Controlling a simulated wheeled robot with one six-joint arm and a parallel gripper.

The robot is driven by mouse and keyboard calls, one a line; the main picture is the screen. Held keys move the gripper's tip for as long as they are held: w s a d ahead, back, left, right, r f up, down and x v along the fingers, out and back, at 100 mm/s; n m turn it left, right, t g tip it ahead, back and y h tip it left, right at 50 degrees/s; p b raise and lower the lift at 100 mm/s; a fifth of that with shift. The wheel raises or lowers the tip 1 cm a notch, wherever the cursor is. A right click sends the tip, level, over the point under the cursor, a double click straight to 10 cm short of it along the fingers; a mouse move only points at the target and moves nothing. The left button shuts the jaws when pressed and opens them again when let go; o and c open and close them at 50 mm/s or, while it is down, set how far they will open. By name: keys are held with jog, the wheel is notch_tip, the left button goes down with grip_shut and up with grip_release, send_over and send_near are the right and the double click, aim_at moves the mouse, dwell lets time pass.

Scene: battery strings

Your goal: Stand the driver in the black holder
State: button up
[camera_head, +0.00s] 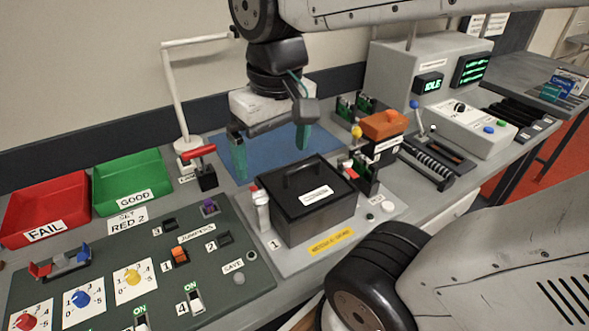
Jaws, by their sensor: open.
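A red T-shaped handle (199,152), which looks like the driver, stands on a short stem above a small black block (207,179), which looks like the black holder. The stem appears to go into the top of the block; its lower end is hidden. My gripper (271,146) has two green fingers spread wide, with nothing seen between them. It is to the right of the red handle, above the blue mat, and apart from the handle.
A black lidded box (312,212) stands in front of my gripper. A white bent-arm stand (175,95) rises behind the red handle. Red (45,207) and green (133,178) bins are at left; an orange-topped unit (384,124) is at right. The blue mat (268,160) looks largely clear.

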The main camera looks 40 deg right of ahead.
jog(key=s, duration=0.1)
jog(key=s+f, duration=0.1)
jog(key=s, duration=0.1)
jog(key=s+f, duration=0.1)
jog(key=shift+s+d, duration=0.1)
jog(key=shift+s, duration=0.25)
